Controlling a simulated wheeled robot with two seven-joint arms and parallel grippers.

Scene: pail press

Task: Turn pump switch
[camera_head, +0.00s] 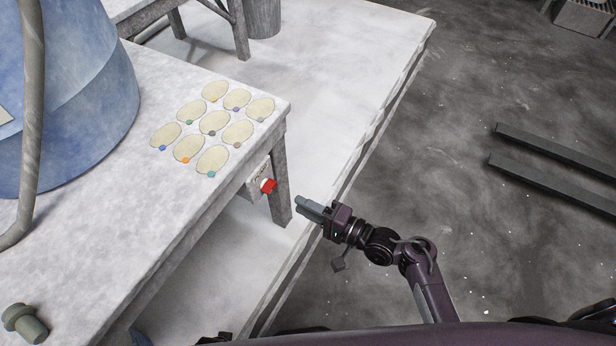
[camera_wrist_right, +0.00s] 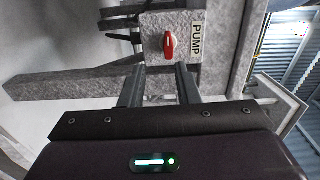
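The pump switch (camera_head: 268,186) is a red knob on a pale grey box (camera_head: 258,181) under the table's right edge, by the leg. In the right wrist view the red switch (camera_wrist_right: 169,43) sits on the pale box (camera_wrist_right: 151,38), beside a "PUMP" label (camera_wrist_right: 196,40). Its handle runs up and down in that picture. My right gripper (camera_head: 301,203) points at the box from the right and is apart from the switch. In the wrist view its two fingers (camera_wrist_right: 158,84) are spread with nothing between them; the switch lies beyond them. My left gripper does not show clearly in either view.
The table (camera_head: 120,250) carries a large blue vessel (camera_head: 95,110), several cream oval pads (camera_head: 214,122) and a grey-green fitting (camera_head: 24,323). A table leg (camera_head: 279,190) stands close beside the switch. Dark rails (camera_head: 550,150) lie on the floor at right.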

